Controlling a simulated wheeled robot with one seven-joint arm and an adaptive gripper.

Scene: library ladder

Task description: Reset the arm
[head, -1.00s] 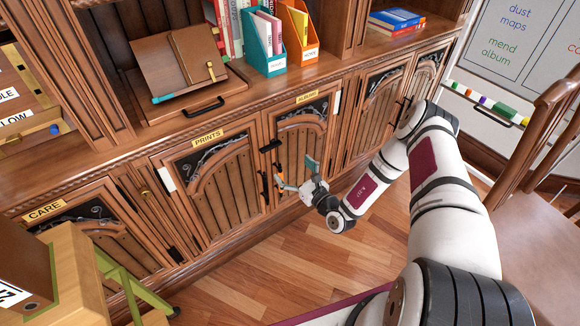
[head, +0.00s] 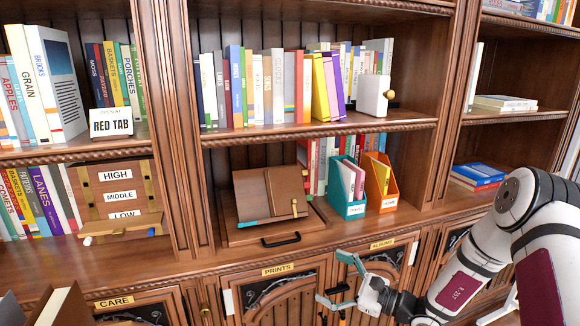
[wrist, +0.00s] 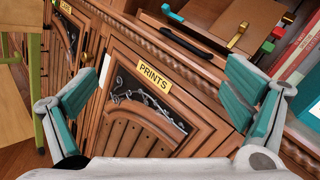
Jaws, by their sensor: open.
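My gripper (head: 343,279) is open and empty in the head view, in front of the cabinet doors below the counter. Its teal finger pads stand wide apart. In the wrist view my gripper (wrist: 160,98) shows both teal fingers at the sides. The PRINTS door (wrist: 145,105) lies between and beyond them, and it also shows in the head view (head: 285,298). The ALBUMS door (head: 375,275) is right behind the gripper in the head view and looks closed. I cannot tell the exact gap between the fingers and the cabinet.
A pull-out tray with a black handle (head: 281,240) holds a brown folder stand (head: 268,194) on the counter. A teal file box (head: 347,190) and an orange one (head: 381,183) stand beside it. Shelves of books rise above. A green-legged stool (wrist: 48,135) is at left in the wrist view.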

